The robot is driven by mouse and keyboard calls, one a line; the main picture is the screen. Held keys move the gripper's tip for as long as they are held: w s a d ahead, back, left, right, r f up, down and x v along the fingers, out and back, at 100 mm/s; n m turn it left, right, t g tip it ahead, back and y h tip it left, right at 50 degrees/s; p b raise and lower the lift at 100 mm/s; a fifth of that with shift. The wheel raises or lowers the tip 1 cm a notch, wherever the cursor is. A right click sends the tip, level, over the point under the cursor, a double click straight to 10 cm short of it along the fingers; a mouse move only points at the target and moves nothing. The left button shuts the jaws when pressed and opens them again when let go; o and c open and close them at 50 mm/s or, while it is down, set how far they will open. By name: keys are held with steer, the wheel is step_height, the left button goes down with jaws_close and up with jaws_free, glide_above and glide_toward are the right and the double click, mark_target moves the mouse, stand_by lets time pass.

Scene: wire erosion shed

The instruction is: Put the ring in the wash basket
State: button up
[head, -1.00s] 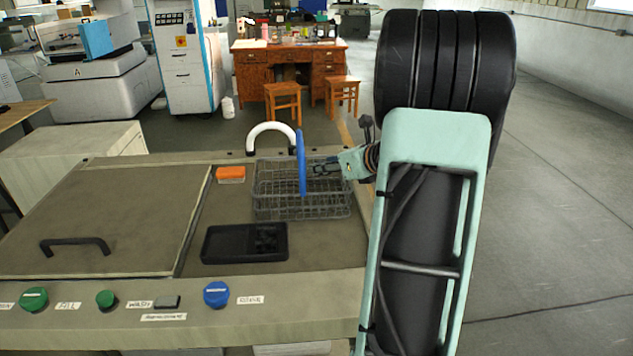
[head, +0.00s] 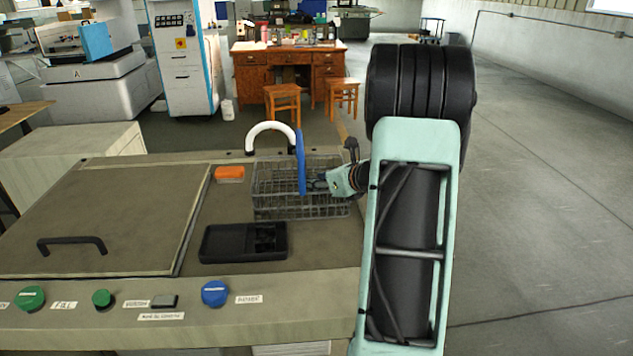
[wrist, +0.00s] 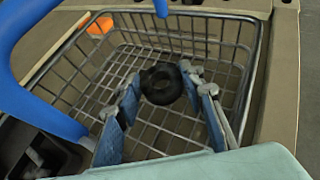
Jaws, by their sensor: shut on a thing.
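The ring (wrist: 161,84) is a small, thick black ring. My gripper (wrist: 160,92) is shut on it, with a fingertip on each side, in the wrist view. The wash basket (head: 275,212) is a grey wire basket on the bench, with a tall blue handle (head: 301,162). In the head view my gripper (head: 316,184) reaches in from the right, beside the handle and low at the basket. In the wrist view the ring shows over the basket's mesh floor (wrist: 150,138). Whether it touches the floor I cannot tell. The ring is not discernible in the head view.
A black tray (head: 222,243) lies in front of the basket. An orange block (head: 230,173) lies to its left, and a white curved pipe (head: 270,128) rises behind. A flat lid with a black handle (head: 72,242) covers the bench's left part. Buttons line the front.

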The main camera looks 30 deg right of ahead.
steer(key=shift+f, duration=0.1)
steer(key=shift+f+b, duration=0.5)
steer(key=shift+b, duration=0.15)
steer(key=shift+s, duration=0.1)
steer(key=o, duration=0.9)
steer(key=shift+f, duration=0.15)
steer(key=shift+o, duration=0.9)
steer(key=shift+s+a+f, duration=0.1)
steer(key=shift+f, duration=0.05)
steer(key=shift+r+p, duration=0.75)
steer(key=shift+p, duration=0.15)
steer(key=v, duration=1.2)
